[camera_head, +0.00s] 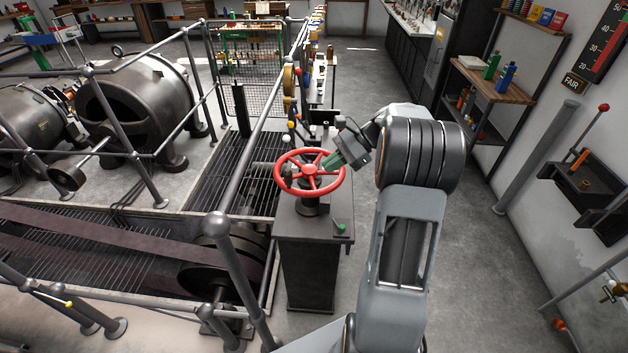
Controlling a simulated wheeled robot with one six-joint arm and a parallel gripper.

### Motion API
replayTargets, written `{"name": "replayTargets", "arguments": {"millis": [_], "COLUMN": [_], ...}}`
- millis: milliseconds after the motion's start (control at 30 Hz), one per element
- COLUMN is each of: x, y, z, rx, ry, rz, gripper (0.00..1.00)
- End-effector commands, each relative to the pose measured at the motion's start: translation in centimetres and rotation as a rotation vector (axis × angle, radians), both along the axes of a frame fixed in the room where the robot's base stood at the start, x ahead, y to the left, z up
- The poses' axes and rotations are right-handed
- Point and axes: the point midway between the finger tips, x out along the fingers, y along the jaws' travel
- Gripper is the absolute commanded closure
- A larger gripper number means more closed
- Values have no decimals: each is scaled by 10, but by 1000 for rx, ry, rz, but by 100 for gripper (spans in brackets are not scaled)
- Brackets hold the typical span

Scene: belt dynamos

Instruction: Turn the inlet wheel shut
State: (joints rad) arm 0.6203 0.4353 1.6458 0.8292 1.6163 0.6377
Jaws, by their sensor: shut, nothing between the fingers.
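The red inlet wheel (310,171) lies roughly flat on a short dark shaft on top of a dark grey pedestal (311,262). My arm comes up from the bottom right and bends left over the wheel. My gripper (331,165) is shut and empty at the right part of the wheel, by the rim and spokes. Whether its fingers touch the wheel or sit just above it, I cannot tell. A small green-topped knob (341,227) stands on the pedestal's front right corner.
Metal railings (250,100) run close along the pedestal's left side. Beyond them are a floor grating (240,160), a belt (120,241) and large dynamos (140,105). A shelf (490,80) with bottles stands at the right wall. The floor right of my arm is clear.

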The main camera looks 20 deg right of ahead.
Motion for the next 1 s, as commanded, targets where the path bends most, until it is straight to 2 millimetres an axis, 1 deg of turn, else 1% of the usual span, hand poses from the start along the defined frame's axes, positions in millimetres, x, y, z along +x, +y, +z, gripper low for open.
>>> {"name": "replayTargets", "arguments": {"millis": [33,100,200,300,433,567,667,1000], "x": [6,13,17,17,17,21,25,46], "y": [-21,-44,-71,-91,-103,-98,-83,-23], "z": [-15,-26,-38,-47,-54,-56,-58,-71], "rx": [80,182,297,378,437,458,457,455], "ry": [35,69,103,121,133,137,139,138], "rz": [-59,-124,-191,-233,-261,-269,-268,-267], "gripper": [100,100,100,100,100,100,100,100]}}
